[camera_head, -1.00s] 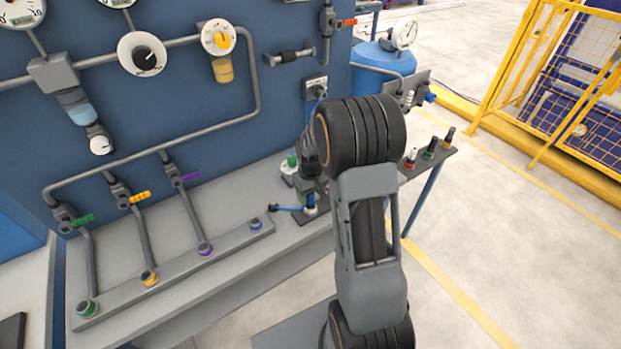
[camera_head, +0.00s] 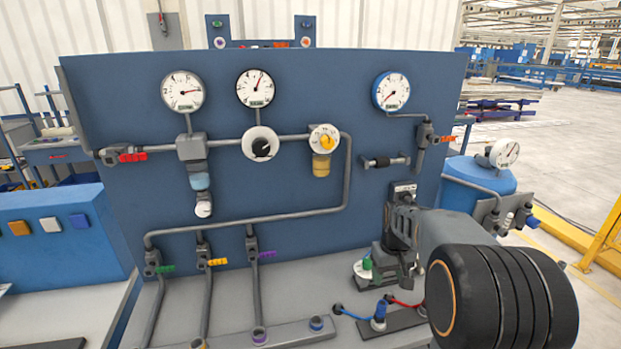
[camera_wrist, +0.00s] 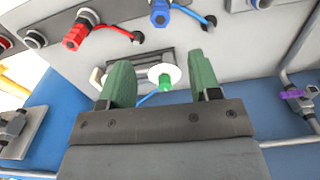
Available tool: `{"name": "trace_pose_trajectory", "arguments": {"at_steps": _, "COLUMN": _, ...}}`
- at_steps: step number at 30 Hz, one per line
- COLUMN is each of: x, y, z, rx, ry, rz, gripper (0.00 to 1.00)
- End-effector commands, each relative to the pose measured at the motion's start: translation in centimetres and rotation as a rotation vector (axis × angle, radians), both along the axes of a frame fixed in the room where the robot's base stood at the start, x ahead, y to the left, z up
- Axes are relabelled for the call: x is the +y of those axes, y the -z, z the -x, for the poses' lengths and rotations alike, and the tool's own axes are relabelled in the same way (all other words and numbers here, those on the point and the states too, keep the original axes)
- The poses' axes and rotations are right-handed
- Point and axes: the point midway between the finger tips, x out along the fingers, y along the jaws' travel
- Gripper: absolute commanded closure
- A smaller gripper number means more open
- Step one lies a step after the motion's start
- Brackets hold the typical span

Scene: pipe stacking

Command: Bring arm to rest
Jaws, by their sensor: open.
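My arm (camera_head: 500,295) stands at the right of the head view, with a big black joint near the camera. My gripper (camera_head: 405,280) is at its far end, in front of the blue panel and above the grey bench. In the wrist view my gripper (camera_wrist: 162,80) shows two green fingers spread wide apart with nothing between them. A green-topped piece on a round white base (camera_wrist: 165,78) shows beyond the gap between the fingers. In the head view the same green-topped piece (camera_head: 367,264) stands on the bench just left of my gripper.
The blue panel (camera_head: 110,120) carries gauges, pipes and coloured valves. A blue connector (camera_head: 379,312) on a blue cord stands on the bench near my gripper; a red cord runs beside it. A blue tank (camera_head: 470,185) is at the right. The bench's left part holds a pipe manifold (camera_head: 285,332).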

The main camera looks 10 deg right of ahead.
Motion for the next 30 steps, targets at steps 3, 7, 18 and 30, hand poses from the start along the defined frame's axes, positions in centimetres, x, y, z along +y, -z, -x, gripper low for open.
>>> {"name": "trace_pose_trajectory", "arguments": {"at_steps": 3, "x": 0.8, "y": 1.4, "z": 2.6, "rx": 0.019, "ry": 0.079, "rz": -0.005, "gripper": 0.43}}
{"name": "trace_pose_trajectory", "arguments": {"at_steps": 7, "x": 3.1, "y": 0.2, "z": 6.2, "rx": -0.033, "ry": 0.127, "rz": 0.002, "gripper": 0.43}}
{"name": "trace_pose_trajectory", "arguments": {"at_steps": 18, "x": 8.3, "y": -2.7, "z": 14.9, "rx": -0.238, "ry": 0.100, "rz": -0.003, "gripper": 0.43}}
{"name": "trace_pose_trajectory", "arguments": {"at_steps": 30, "x": 9.8, "y": -4.8, "z": 16.2, "rx": -0.340, "ry": 0.040, "rz": -0.012, "gripper": 0.43}}
